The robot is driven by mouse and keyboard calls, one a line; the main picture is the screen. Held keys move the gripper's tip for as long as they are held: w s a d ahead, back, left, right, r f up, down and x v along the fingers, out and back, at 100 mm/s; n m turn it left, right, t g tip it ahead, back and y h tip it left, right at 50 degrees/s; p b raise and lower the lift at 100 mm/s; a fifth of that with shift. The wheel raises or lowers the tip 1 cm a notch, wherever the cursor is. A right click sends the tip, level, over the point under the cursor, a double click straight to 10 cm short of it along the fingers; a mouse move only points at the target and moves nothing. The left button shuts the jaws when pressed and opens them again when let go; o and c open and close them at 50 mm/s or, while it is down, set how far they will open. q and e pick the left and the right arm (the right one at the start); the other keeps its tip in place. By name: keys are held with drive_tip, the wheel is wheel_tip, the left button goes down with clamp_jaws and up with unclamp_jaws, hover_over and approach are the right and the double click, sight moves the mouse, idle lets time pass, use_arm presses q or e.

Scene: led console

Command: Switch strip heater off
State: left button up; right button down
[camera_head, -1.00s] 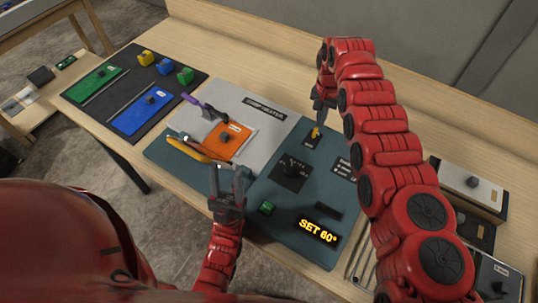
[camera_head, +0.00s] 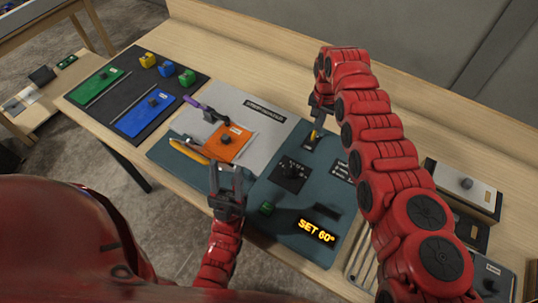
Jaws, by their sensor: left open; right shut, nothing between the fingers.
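The strip heater console is a teal and grey panel (camera_head: 262,108) on the wooden table. A small yellow-orange switch lever (camera_head: 313,135) stands on a black plate near its back right. My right gripper (camera_head: 318,122) is shut and empty, right at the top of this lever; I cannot tell if it touches. A black dial (camera_head: 289,172) sits in front of the switch. A lit display (camera_head: 316,230) reads "SET 60°". My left gripper (camera_head: 227,175) is open and empty above the front edge of the console.
An orange plate (camera_head: 229,145) and a yellow-orange tool (camera_head: 188,151) lie on the console's left part. A black mat (camera_head: 117,79) with green and blue panels lies further left. A white-topped box (camera_head: 466,182) stands at the right. A green button (camera_head: 267,208) is near the display.

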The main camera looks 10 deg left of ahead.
drive_tip(key=shift+s+a+p, duration=0.15)
drive_tip(key=shift+s+p, duration=0.35)
drive_tip(key=shift+p, duration=0.85)
drive_tip(key=shift+s+a+r+p, duration=0.2)
drive_tip(key=shift+s+p, duration=0.1)
drive_tip(key=shift+p, duration=0.7)
drive_tip(key=shift+s, duration=0.1)
drive_tip(key=shift+f, duration=0.1)
drive_tip(key=shift+r+p, duration=0.45)
drive_tip(key=shift+r, duration=0.7)
drive_tip(key=shift+w+d+r, duration=0.1)
drive_tip(key=shift+w+r, duration=0.1)
drive_tip(key=shift+r, duration=0.95)
drive_tip(key=shift+w+r, duration=0.15)
drive_tip(key=shift+r, duration=1)
